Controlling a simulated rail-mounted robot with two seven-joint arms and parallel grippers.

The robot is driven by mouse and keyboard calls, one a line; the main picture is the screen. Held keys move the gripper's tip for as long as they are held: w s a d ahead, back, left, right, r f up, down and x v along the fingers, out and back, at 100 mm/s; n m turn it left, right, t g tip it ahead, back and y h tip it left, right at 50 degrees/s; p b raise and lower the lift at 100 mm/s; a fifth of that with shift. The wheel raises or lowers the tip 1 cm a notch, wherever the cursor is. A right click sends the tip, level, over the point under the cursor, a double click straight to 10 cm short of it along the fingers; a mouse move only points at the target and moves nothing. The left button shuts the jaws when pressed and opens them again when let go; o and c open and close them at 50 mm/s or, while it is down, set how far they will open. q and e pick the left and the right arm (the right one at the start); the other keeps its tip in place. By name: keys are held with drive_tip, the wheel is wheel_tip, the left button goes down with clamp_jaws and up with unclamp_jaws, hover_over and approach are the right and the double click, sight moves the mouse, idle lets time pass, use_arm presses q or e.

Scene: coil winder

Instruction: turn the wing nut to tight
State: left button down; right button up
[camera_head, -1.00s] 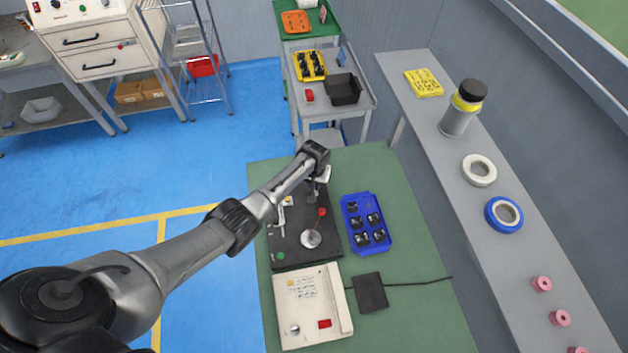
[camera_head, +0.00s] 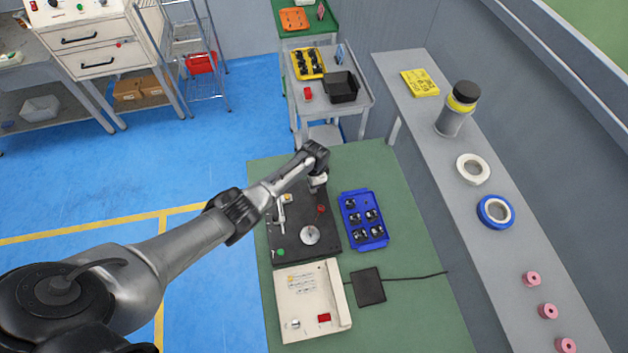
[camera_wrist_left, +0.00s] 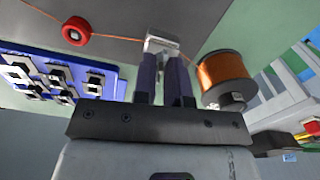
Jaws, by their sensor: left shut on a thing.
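My left gripper (camera_head: 318,183) is at the far end of the black winder base (camera_head: 290,243), under the end of my arm. In the left wrist view the two dark fingers of my left gripper (camera_wrist_left: 164,62) are close together on a pale grey metal piece (camera_wrist_left: 163,44). It looks like the wing nut, but the fingers hide much of its shape, and I cannot tell how tight it is. In the head view my wrist hides it. A copper wire spool (camera_wrist_left: 222,72) is just right of the fingers. My right gripper is not in view.
A red roller (camera_wrist_left: 75,31) carries the thin wire in the wrist view. A blue tray (camera_head: 364,220) of dark parts lies right of the base. A cream control box (camera_head: 309,290) and a black pad (camera_head: 368,287) stand in front. The green bench right of the tray is clear.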

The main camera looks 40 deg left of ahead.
use_arm(q)
drive_tip(key=m, duration=0.5)
drive_tip(key=shift+s+m, duration=0.1)
drive_tip(key=shift+m, duration=0.2)
drive_tip(key=m, duration=0.4)
drive_tip(key=shift+s+f, duration=0.1)
drive_tip(key=m+b, duration=0.1)
drive_tip(key=m, duration=0.4)
drive_tip(key=shift+s+m+b, duration=0.15)
drive_tip(key=shift+m+b, duration=0.15)
drive_tip(key=shift+m, duration=0.1)
drive_tip(key=shift+m+b, duration=0.5)
drive_tip(key=shift+m, duration=1.7)
drive_tip(key=c, duration=1.3)
unclamp_jaws()
